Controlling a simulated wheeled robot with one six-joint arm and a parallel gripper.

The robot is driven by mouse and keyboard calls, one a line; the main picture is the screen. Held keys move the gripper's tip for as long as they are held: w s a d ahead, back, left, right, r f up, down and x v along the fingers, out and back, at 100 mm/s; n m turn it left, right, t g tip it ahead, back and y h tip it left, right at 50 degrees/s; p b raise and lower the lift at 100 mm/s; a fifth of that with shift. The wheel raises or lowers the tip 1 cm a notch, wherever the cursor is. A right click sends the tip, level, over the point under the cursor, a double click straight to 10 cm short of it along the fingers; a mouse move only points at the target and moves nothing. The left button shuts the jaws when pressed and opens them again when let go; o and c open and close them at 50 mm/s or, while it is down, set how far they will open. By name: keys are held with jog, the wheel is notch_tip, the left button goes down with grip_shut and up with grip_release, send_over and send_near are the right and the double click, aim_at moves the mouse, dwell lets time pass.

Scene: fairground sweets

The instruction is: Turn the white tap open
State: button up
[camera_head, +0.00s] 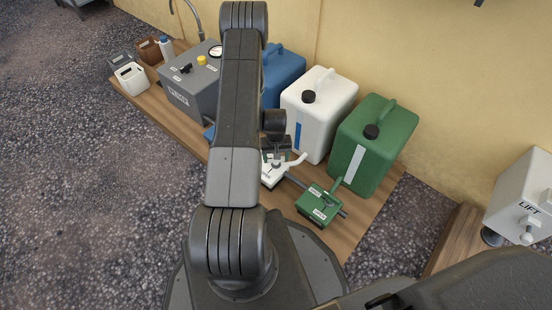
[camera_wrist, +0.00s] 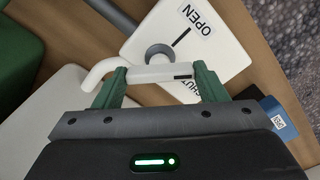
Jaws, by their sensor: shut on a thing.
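The white tap (camera_wrist: 193,48) shows in the wrist view as a white plate with OPEN and SHUT labels, the SHUT one partly hidden by the lever. Its white lever (camera_wrist: 158,73) has a hooked end at the left and lies across between my gripper's green fingers. My gripper (camera_wrist: 158,82) is shut on this lever. In the head view the white tap (camera_head: 269,179) sits in front of the white canister, partly hidden by my arm. Its lever (camera_head: 294,162) sticks out to the right.
A green tap (camera_head: 319,205) stands close on the right, on the same grey pipe. Blue (camera_head: 284,70), white (camera_head: 318,112) and green (camera_head: 373,146) canisters stand behind on the wooden board (camera_head: 345,232). A grey gauge box (camera_head: 187,82) is at left; a LIFT box (camera_head: 525,195) at far right.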

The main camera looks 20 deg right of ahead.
jog(key=n+b, duration=0.1)
jog(key=n, duration=0.3)
jog(key=shift+n, duration=0.3)
jog(key=shift+w+n+b, duration=0.1)
jog(key=shift+n+b, duration=0.5)
jog(key=shift+n, duration=1.3)
jog(key=o, duration=1)
jog(key=shift+r, duration=0.1)
notch_tip(320, 180, up, 14)
jog(key=p, duration=0.4)
jog(key=shift+f+p, duration=0.2)
jog(key=shift+p, duration=0.15)
jog(key=shift+f, duration=0.1)
notch_tip(320, 180, down, 14)
jog(key=b, duration=0.4)
jog(key=shift+r+b, duration=0.2)
jog(key=shift+b, duration=0.15)
